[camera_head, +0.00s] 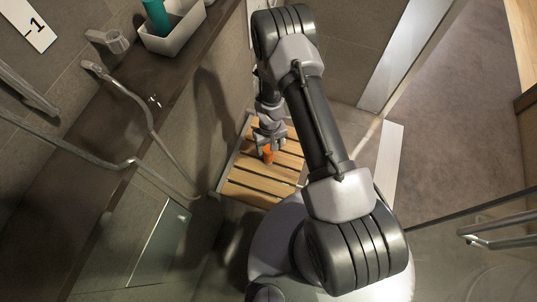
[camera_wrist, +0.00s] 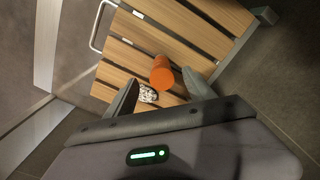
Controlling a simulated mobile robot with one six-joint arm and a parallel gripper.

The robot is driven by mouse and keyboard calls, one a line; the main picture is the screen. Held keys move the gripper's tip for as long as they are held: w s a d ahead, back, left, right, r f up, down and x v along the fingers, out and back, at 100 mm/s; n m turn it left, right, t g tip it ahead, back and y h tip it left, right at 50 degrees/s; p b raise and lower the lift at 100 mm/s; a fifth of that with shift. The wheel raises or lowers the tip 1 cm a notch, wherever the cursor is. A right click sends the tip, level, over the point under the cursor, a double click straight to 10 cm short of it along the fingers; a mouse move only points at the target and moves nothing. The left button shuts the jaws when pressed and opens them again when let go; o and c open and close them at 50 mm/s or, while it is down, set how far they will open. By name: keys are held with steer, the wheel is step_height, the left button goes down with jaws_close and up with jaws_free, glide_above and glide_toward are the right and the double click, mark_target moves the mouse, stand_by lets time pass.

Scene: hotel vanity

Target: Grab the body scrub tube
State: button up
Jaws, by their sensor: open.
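An orange cylinder (camera_head: 268,156), which may be the body scrub tube, is at the slatted wooden bench (camera_head: 253,189). It also shows in the wrist view (camera_wrist: 162,76), where a small black-and-white patterned piece (camera_wrist: 148,94) lies beside or on its near end; I cannot tell if they are one object. No label can be read. My gripper (camera_head: 268,143) is above the bench. In the wrist view my gripper (camera_wrist: 160,90) is open, with one finger left and one right of the orange cylinder, which appears slightly beyond the fingertips. Contact cannot be seen.
A teal bottle (camera_head: 156,16) stands in a white tray (camera_head: 176,34) on the dark ledge at upper left. Metal rails (camera_head: 150,130) run along that wall. A metal handle (camera_wrist: 97,26) is at the bench's edge. Glass with a metal handle (camera_head: 490,237) is at right.

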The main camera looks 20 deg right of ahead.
mark_target(270, 152)
step_height(270, 152, down, 5)
steer(key=shift+f+b, duration=0.1)
steer(key=shift+b, duration=0.55)
steer(key=f+b, duration=0.1)
steer(key=f, duration=0.1)
steer(key=w+f+b, duration=0.1)
steer(key=f+b, duration=0.1)
steer(key=f, duration=0.1)
steer(key=shift+a, duration=0.1)
steer(key=shift+c, duration=1.1)
jaws_close()
steer(key=shift+r, duration=0.2)
